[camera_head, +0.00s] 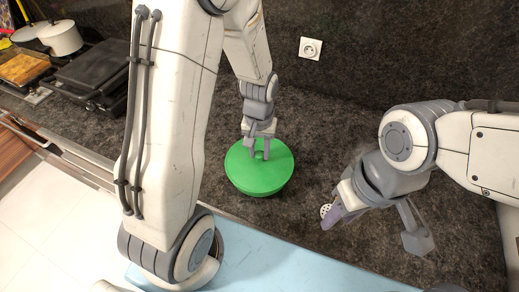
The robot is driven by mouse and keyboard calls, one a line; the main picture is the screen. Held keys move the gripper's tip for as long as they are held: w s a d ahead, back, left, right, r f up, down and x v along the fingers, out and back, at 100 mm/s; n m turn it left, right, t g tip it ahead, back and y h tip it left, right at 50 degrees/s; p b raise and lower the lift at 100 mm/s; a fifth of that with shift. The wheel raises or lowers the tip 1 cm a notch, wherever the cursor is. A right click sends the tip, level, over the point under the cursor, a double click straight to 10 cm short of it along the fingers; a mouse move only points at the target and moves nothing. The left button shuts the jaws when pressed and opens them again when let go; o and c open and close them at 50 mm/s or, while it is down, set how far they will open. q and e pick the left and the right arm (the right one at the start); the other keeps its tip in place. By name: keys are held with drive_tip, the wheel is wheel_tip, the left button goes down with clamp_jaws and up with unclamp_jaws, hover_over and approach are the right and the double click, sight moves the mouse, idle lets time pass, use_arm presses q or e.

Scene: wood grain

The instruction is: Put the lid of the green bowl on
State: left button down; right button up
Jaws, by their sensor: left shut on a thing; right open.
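The green bowl (258,192) stands on the dark countertop in the middle of the view. Its green lid (272,174) covers the top of the bowl, seen from above; from this angle I cannot tell whether it is fully seated. My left gripper (260,154) comes down from above and is shut on the lid's knob, which the fingers mostly hide. My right gripper (328,218) is open and empty, low over the counter to the right of the bowl.
A dark grill (95,72), a wooden board (24,69) and white pots (60,38) stand at the far left. A wall socket (310,48) is on the back wall. The counter behind and right of the bowl is clear.

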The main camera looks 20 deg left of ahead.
use_arm(q)
drive_tip(key=c, duration=0.5)
unclamp_jaws()
wheel_tip(320, 180, up, 10)
drive_tip(key=b, duration=0.1)
drive_tip(key=shift+r, duration=0.2)
drive_tip(key=s+d+m+b, duration=0.1)
drive_tip(key=s+d+m, duration=0.3)
drive_tip(key=s, duration=0.5)
drive_tip(key=s+d+m+h+b, duration=0.1)
drive_tip(key=s+d+m, duration=0.4)
drive_tip(key=s+d, duration=0.3)
drive_tip(key=shift+s+d+f+b, duration=0.25)
drive_tip(key=shift+s+f+b, duration=0.05)
drive_tip(key=shift+s+b, duration=0.1)
